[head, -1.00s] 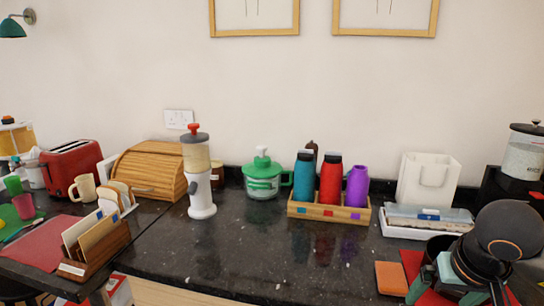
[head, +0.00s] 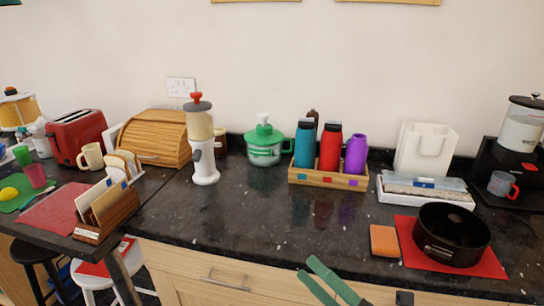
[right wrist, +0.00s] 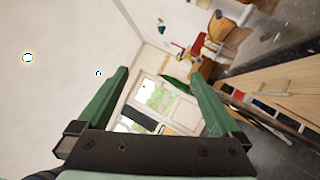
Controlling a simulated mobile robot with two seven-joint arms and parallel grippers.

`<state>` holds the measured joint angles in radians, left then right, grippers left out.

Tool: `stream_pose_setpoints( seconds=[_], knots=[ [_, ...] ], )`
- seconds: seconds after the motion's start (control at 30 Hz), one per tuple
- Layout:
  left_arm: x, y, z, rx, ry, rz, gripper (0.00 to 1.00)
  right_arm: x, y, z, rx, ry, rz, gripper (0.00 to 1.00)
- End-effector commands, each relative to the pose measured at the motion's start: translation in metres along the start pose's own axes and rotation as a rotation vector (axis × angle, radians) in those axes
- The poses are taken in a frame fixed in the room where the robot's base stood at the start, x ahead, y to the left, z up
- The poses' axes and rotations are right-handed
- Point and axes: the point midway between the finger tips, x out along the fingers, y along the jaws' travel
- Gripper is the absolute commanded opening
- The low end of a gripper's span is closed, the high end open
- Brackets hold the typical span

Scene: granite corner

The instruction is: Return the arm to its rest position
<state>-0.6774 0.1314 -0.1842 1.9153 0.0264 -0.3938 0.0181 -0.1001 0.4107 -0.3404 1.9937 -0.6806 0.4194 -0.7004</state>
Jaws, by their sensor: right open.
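My right gripper (head: 307,267) shows at the bottom edge of the head view, in front of the drawers and below the counter's front edge. Its two green fingers are apart, with nothing between them. In the right wrist view the open fingers (right wrist: 158,73) also hold nothing and point towards a far door and window. The rest of my right arm is mostly cut off by the frame. My left gripper is in neither view.
The dark counter (head: 260,215) is clear along its front middle. A black pan (head: 450,250) sits on a red mat (head: 490,264), beside an orange sponge (head: 384,241). Bottles stand in a wooden rack (head: 328,180). A letter holder (head: 118,214) stands at the left.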

Motion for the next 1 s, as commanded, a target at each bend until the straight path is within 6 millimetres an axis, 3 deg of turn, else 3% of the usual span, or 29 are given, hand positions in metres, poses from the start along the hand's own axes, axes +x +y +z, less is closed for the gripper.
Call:
stream_pose_setpoints(
  seconds=[0.03, 0.1, 0.23, 0.4, 0.5, 0.6, 1.0],
  knots=[
    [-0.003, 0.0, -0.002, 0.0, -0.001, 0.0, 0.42, -0.019, -0.029, 0.009, 0.241, -0.15, -0.084, 1.0],
    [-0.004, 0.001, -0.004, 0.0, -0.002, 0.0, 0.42, -0.052, -0.072, 0.017, 0.551, -0.356, -0.184, 1.0],
    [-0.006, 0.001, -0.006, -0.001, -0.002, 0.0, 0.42, -0.123, -0.14, 0.001, 1.021, -0.699, -0.325, 1.0],
    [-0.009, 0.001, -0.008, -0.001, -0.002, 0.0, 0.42, -0.207, -0.194, -0.051, 1.459, -1.074, -0.445, 1.0],
    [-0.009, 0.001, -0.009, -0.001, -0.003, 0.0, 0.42, -0.24, -0.207, -0.08, 1.616, -1.228, -0.482, 1.0],
    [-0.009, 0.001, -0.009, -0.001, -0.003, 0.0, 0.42, -0.256, -0.212, -0.095, 1.691, -1.306, -0.499, 1.0],
    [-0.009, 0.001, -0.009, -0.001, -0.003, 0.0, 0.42, -0.256, -0.212, -0.095, 1.691, -1.306, -0.499, 1.0]
  ],
)
